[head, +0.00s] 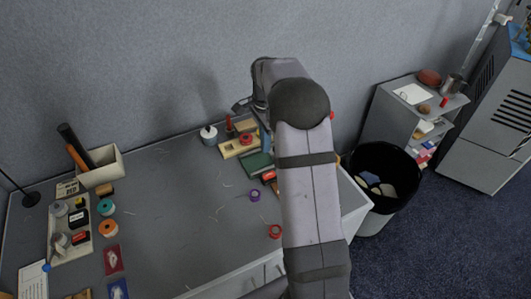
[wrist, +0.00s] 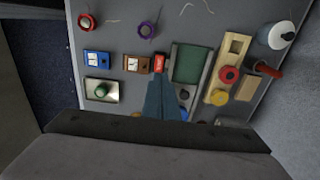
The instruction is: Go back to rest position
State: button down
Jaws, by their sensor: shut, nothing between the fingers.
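My gripper (wrist: 161,82) shows in the wrist view as two blue-grey fingers, closed together and empty. It is over the crowded far right part of the table (head: 180,220). Its tips appear just beside a small red block (wrist: 160,62) and the lower left edge of a green tray (wrist: 190,62); whether they touch anything I cannot tell. In the head view my arm reaches away across the right side of the table and hides part of its right end. The fingertips are hard to make out there.
Near my gripper are a wooden block (wrist: 236,46) with coloured knobs, a brown box (wrist: 137,63), a blue box (wrist: 97,62) and a white jar (head: 208,136). A purple spool (head: 254,195) lies nearer. The table's middle is mostly clear. A black bin (head: 398,160) stands right.

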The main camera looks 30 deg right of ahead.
jog(key=shift+r, duration=0.3)
jog(key=s+a+f+n+g, duration=0.1)
jog(key=s+a+f+n, duration=0.3)
jog(key=s+f+n, duration=0.75)
jog(key=s+a+r+n+g, duration=0.1)
jog(key=s+a+r+n, duration=0.2)
jog(key=s, duration=0.5)
jog(key=s+a+r+n, duration=0.2)
jog(key=s+a+r, duration=0.1)
jog(key=s+a, duration=0.3)
jog(key=shift+a+r+n+t, duration=0.25)
jog(key=shift+a+r+t, duration=0.1)
jog(key=shift+r, duration=0.25)
jog(key=shift+a+r+n+t, duration=0.25)
jog(key=shift+a+r+t, duration=0.05)
jog(key=shift+r, duration=0.35)
jog(key=shift+a+r+n+t, duration=0.25)
jog(key=shift+a+r+t, duration=0.1)
jog(key=shift+r, duration=0.25)
